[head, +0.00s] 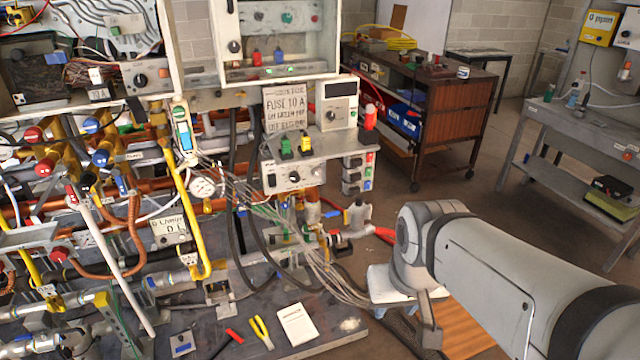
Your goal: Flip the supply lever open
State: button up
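Several valve handles and levers show on the pipework at the left, including a red handle (33,135), a blue handle (101,158) and a long yellow bar (186,210) beside a blue-and-white fitting (184,128). I cannot tell which one is the supply lever. Near the middle, a grey valve body (357,216) sits on a pipe with a red end. The end of my arm, with my gripper (430,325), is at the lower middle right, to the right of the pipework and apart from it. Its fingers are not clear, so I cannot tell whether they are open or shut.
A control box (295,175) with a knob stands mid-scene, below a handwritten sign (286,107). Grey cables hang toward my arm. Yellow pliers (262,332) and a white booklet (297,325) lie on the base plate. A wooden cart (455,115) stands behind; open floor lies right of it.

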aim_at(334, 213)
jog(key=z, duration=0.05)
jog(key=i, duration=1)
jog(key=u, duration=0.05)
